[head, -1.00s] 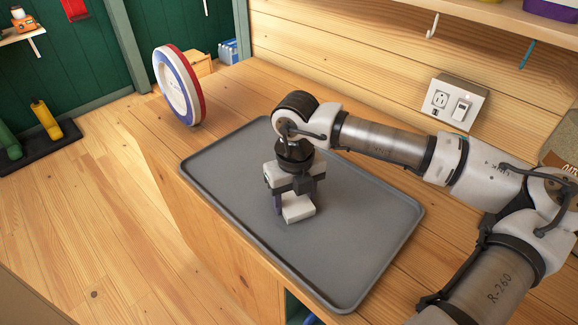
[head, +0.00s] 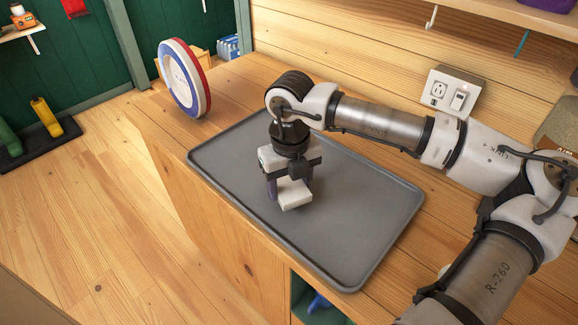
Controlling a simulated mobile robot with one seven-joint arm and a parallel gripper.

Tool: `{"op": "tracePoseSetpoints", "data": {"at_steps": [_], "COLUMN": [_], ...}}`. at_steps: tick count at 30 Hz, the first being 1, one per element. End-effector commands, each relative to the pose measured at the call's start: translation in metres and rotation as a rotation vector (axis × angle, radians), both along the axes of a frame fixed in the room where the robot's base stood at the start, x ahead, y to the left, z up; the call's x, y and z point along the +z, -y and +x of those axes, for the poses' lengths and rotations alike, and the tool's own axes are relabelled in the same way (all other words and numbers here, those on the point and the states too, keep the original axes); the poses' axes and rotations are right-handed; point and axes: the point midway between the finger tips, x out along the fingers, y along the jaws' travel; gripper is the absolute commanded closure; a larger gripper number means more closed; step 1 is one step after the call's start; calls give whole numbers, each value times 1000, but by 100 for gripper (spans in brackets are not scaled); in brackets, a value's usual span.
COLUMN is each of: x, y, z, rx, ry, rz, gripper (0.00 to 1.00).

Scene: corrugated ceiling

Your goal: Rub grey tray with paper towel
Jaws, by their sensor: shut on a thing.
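The grey tray (head: 365,225) lies flat on the wooden counter, with a raised rim all round. My gripper (head: 288,192) points down over the left half of the tray. It is shut on a white block-shaped paper towel (head: 295,197), whose lower end shows between and below the fingers. The towel is at or very near the tray surface; I cannot tell for certain that it touches. Part of the towel is hidden by the fingers.
A round red, white and blue disc (head: 183,78) stands on the counter behind the tray's left corner. A power outlet (head: 450,91) is on the wooden wall at the right. An open compartment (head: 315,302) shows below the counter's front edge.

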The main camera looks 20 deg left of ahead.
Motion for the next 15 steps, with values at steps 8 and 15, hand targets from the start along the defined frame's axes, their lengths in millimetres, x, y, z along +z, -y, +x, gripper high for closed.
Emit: {"op": "tracePoseSetpoints", "data": {"at_steps": [8, 15], "x": [28, 49], "y": [-4, -7], "z": [5, 7], "rx": [3, 6], "ry": [1, 1], "rz": [0, -1], "gripper": [67, 67]}}
